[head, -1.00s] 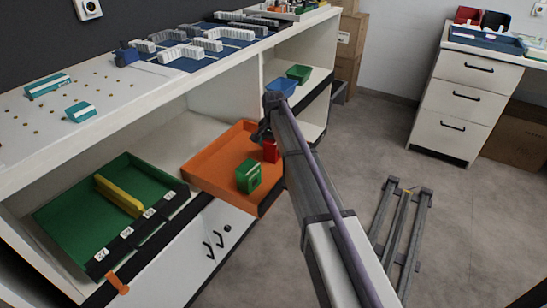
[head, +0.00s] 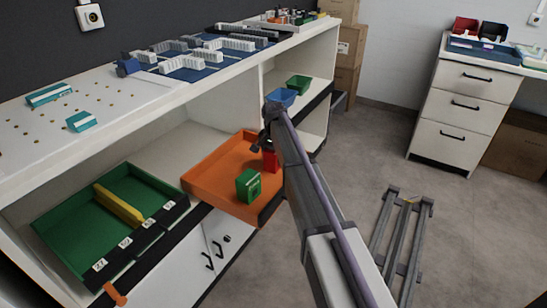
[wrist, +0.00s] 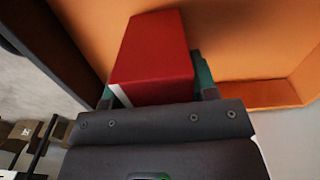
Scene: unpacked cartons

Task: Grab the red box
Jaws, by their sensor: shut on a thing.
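The red box (wrist: 153,52) is between the fingers of my gripper (wrist: 155,92) in the wrist view, with a finger touching each side. In the head view the red box (head: 270,162) is partly hidden by my arm, and my gripper (head: 264,140) shows as a dark shape above it. The box is over the orange tray (head: 215,175) near its right side. I cannot tell whether it touches the tray floor.
A green box (head: 248,185) stands in the orange tray, left of my arm. A green tray (head: 75,235) with a yellow bar (head: 118,204) lies to the left. Blue (head: 281,97) and green (head: 298,84) bins stand behind. The worktop (head: 200,88) edge overhangs the shelf.

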